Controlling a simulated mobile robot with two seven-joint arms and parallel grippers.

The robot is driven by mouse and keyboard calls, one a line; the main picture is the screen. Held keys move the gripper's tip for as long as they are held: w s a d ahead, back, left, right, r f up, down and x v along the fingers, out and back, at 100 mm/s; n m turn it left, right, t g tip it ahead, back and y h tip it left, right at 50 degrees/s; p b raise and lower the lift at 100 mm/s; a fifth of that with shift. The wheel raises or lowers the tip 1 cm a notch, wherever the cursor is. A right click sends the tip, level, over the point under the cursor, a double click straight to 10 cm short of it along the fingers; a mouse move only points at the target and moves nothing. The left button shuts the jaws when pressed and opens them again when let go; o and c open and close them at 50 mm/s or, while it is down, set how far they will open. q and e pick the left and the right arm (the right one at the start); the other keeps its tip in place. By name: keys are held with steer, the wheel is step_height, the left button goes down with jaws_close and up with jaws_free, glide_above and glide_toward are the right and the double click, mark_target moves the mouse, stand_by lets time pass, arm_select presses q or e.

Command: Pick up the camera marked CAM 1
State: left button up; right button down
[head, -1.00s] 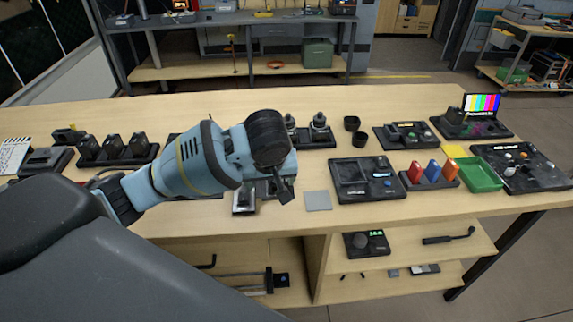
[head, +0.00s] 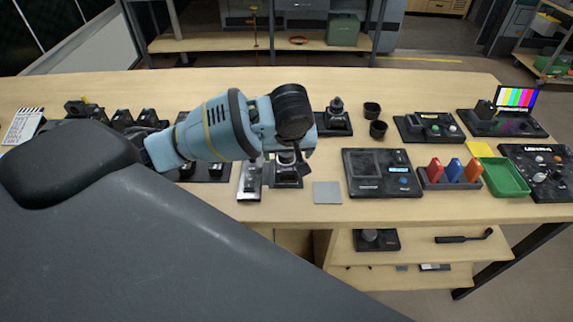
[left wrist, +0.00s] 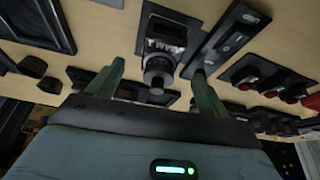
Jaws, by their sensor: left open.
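My left gripper (left wrist: 160,88) is open in the left wrist view, with its two green fingers apart and nothing held between them. A dark device with a round, lens-like part and a small label (left wrist: 165,32) lies just beyond and between the fingertips; I cannot read the label, so I cannot tell if it is CAM 1. In the head view my left arm reaches over the bench, and a dark device on a base (head: 287,176) shows below the wrist. The fingers are mostly hidden there by the wrist. My right gripper is out of view.
Several small black camera-like items (head: 122,118) stand at the left of the wooden bench. A grey square pad (head: 327,192), a black panel (head: 381,187), coloured blocks (head: 454,172) and a green tray (head: 508,179) lie to the right. A shelf is below.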

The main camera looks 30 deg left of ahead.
mark_target(287, 155)
arm_select(q)
steer(key=x, duration=0.5)
steer(key=shift+a, duration=0.15)
steer(key=c, duration=1.5)
steer(key=shift+o, duration=0.2)
steer(key=shift+r, duration=0.1)
steer(key=shift+w+r, duration=0.1)
steer(key=shift+r, duration=0.35)
step_height(287, 155, up, 3)
steer(key=shift+f, duration=0.15)
steer(key=s+a+r, duration=0.1)
steer(key=s+a, duration=0.3)
steer(key=s, duration=1.1)
steer(key=shift+s+r, duration=0.2)
steer(key=shift+s, duration=0.05)
